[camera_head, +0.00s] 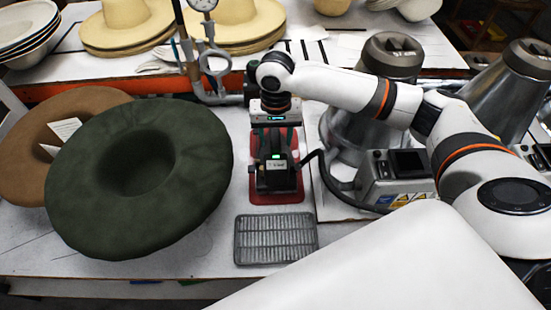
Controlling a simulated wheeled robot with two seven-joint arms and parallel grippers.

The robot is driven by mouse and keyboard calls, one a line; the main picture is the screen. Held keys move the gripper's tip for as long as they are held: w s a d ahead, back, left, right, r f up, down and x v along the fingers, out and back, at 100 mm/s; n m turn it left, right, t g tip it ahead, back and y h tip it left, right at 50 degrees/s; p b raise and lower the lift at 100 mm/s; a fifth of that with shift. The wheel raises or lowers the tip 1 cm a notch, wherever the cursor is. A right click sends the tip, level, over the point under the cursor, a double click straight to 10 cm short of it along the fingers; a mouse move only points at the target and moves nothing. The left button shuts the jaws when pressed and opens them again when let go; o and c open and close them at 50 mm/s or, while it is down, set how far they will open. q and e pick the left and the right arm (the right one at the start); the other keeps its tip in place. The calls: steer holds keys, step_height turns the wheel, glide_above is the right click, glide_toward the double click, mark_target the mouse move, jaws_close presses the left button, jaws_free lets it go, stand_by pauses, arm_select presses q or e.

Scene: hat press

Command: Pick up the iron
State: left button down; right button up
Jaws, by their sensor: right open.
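The dark iron (290,181) sits on a red mat (246,192) near the middle of the table. A black cord runs from its right side toward the steam unit. My right gripper (276,178) points down directly over the iron, with its jaws open. The gripper hides most of the iron, and I cannot tell whether the fingers touch it. My left gripper is not in view.
A large dark green hat (190,215) lies at the left, overlapping a brown hat (25,130). A grey metal grate (276,239) lies in front of the mat. The steam unit (385,185) with metal cones stands right. Straw hats (125,25) are behind.

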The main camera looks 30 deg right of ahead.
step_height(320, 180, down, 4)
steer(key=shift+f, duration=0.25)
steer(key=shift+c, duration=0.3)
jaws_close()
steer(key=shift+w+r, duration=0.15)
steer(key=shift+r, duration=0.05)
